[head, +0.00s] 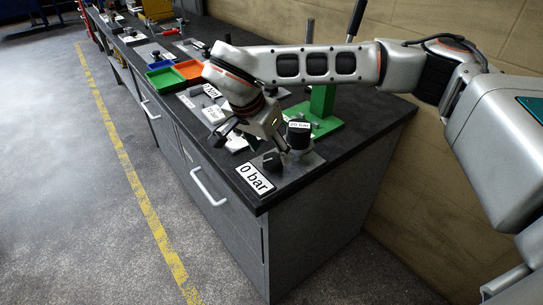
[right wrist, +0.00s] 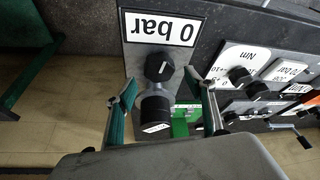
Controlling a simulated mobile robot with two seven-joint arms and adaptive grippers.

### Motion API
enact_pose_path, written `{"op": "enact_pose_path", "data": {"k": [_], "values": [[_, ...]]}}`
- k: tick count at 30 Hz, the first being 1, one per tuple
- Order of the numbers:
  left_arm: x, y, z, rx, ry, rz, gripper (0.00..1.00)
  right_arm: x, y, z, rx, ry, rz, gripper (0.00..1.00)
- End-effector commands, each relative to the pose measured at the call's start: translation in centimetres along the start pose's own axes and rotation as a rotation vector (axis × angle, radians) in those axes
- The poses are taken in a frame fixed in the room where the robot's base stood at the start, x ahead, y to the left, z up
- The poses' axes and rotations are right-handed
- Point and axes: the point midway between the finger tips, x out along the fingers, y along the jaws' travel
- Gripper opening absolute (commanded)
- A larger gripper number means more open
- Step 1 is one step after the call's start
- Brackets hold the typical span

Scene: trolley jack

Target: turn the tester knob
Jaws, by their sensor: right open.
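The tester is a grey plate at the near end of the bench, with a white "0 bar" label (head: 256,180). Its black knob (head: 271,160) stands beside the label and also shows in the right wrist view (right wrist: 159,67). A black-topped cylinder (head: 299,135) stands behind the knob on the same plate. My right gripper (head: 252,139) is open above the tester. In the right wrist view its two fingers (right wrist: 162,84) are spread wide, with the cylinder (right wrist: 155,110) seen between them and the knob just beyond the tips. I see no contact with the knob. My left gripper is out of view.
A green stand (head: 322,106) rises behind the tester. More labelled plates with black knobs (right wrist: 240,76) lie beside it. Orange (head: 188,69) and green (head: 161,80) trays sit further along the bench. The wall is close behind; the floor in front is clear.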

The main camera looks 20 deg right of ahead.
Motion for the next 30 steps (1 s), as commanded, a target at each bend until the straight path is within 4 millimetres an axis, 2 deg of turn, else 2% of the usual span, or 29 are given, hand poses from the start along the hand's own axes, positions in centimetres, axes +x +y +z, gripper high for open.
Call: {"op": "enact_pose_path", "data": {"k": [3, 7, 18, 22, 23, 30], "values": [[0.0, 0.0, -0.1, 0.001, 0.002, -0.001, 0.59, 1.8, 0.0, 0.1, 0.002, -0.002, 0.001, 0.54], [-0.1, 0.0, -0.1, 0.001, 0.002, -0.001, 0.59, 3.0, 0.0, 0.0, 0.001, -0.001, 0.000, 0.54], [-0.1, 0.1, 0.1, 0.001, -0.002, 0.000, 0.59, 3.5, 0.0, 0.0, 0.001, 0.001, -0.002, 0.54], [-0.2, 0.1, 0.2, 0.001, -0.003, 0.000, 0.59, 3.5, 0.0, 0.0, 0.001, 0.000, -0.001, 0.21], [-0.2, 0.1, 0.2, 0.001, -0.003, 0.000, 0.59, 3.5, 0.0, 0.0, 0.001, 0.001, -0.001, 0.16], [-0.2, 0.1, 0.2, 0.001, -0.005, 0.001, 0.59, 3.5, 0.0, 0.0, 0.008, 0.001, 0.002, 0.16]]}}
